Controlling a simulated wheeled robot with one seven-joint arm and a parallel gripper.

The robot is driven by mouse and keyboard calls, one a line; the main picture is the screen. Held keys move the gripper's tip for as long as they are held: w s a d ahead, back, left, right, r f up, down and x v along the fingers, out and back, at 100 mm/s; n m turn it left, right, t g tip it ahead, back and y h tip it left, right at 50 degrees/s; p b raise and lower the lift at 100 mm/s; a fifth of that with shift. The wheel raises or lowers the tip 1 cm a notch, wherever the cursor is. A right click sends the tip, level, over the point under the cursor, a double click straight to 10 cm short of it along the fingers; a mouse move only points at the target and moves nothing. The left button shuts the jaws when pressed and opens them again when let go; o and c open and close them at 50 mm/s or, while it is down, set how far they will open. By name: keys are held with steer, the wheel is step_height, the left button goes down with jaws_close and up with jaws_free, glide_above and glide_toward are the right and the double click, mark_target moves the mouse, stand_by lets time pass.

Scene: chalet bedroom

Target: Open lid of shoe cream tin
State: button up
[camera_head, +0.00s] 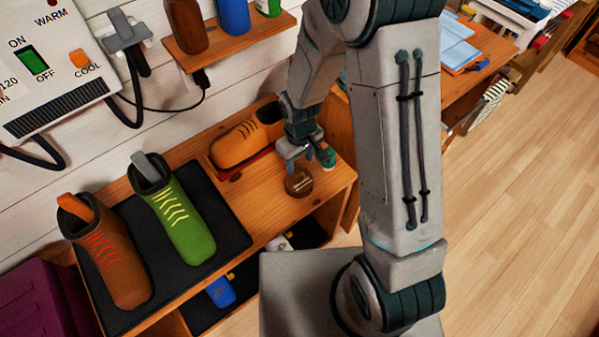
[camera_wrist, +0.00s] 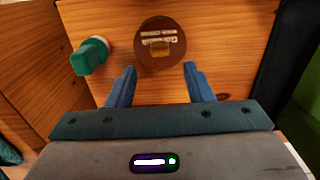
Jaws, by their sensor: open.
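The shoe cream tin (camera_head: 299,183) is a small round brown tin on the wooden bench top, near its right end. In the wrist view the tin (camera_wrist: 160,43) shows from above, with pale lettering and a small yellowish patch on its round top. My gripper (camera_head: 301,163) is above and just behind the tin in the head view. In the wrist view my gripper (camera_wrist: 160,72) has its two blue fingers apart, with nothing between them. The fingertips lie just short of the tin in that picture. I cannot tell the height gap.
A green-capped item (camera_head: 326,157) stands close beside the tin; it also shows in the wrist view (camera_wrist: 90,57). An orange shoe (camera_head: 238,143) is behind the tin. Green (camera_head: 185,222) and brown (camera_head: 118,262) shoes stand on a black mat (camera_head: 222,200) at left.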

mark_target(300, 175)
steer(key=shift+f, duration=3.5)
steer(key=shift+c, duration=0.4)
jaws_close()
